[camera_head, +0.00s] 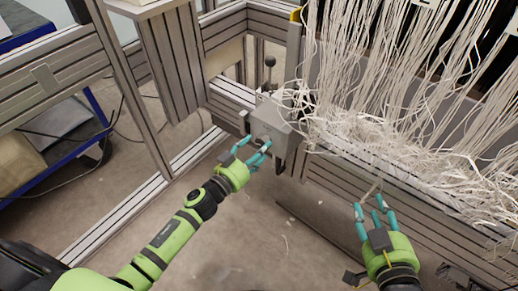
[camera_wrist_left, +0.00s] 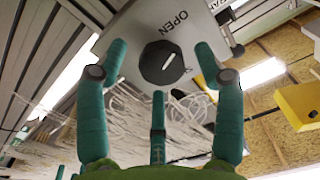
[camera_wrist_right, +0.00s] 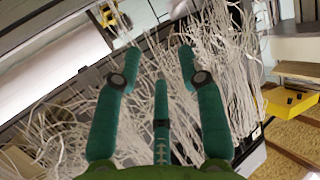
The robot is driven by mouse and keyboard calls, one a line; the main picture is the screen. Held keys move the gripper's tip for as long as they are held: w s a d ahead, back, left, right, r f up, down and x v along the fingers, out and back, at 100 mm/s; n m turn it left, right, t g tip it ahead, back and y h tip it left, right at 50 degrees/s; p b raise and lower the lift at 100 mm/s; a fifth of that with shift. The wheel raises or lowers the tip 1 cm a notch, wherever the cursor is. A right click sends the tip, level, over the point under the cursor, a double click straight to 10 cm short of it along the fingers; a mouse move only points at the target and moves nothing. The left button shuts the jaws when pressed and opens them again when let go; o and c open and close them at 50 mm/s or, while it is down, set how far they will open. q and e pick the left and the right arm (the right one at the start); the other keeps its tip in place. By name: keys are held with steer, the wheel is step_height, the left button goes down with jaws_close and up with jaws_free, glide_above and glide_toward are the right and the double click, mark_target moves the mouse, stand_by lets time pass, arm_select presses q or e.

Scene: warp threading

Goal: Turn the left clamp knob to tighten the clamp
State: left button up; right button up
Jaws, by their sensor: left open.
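The left clamp is a grey box (camera_head: 275,122) fixed to the frame rail near the middle of the head view. Its dark round knob (camera_wrist_left: 161,62) shows in the left wrist view, with a white pointer mark and the word OPEN beside it on the grey face. My left gripper (camera_head: 258,150) is open, with teal fingers spread in front of the clamp box. In the left wrist view the knob lies between and beyond the fingertips; contact does not show. My right gripper (camera_head: 374,205) has its fingers apart and empty, in front of the rail below the threads.
Many loose white threads (camera_head: 400,145) hang and pile along the rail to the right of the clamp. Metal frame posts (camera_head: 172,60) stand to the left. A dark lever with a ball top (camera_head: 270,62) rises behind the clamp. The floor (camera_head: 235,235) below is mostly open.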

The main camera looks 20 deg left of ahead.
arm_select(q)
steer(key=shift+w+d, duration=0.2)
steer(key=shift+w, duration=0.3)
arm_select(e)
steer(key=shift+w+a+r+t+y, duration=0.1)
steer(key=shift+a+r+t+y, duration=0.1)
steer(key=shift+r, duration=0.1)
steer(key=shift+w+a+r+t+y, duration=0.1)
steer(key=shift+r+t, duration=0.1)
steer(key=shift+r, duration=0.1)
arm_select(q)
steer(key=c, duration=1.1)
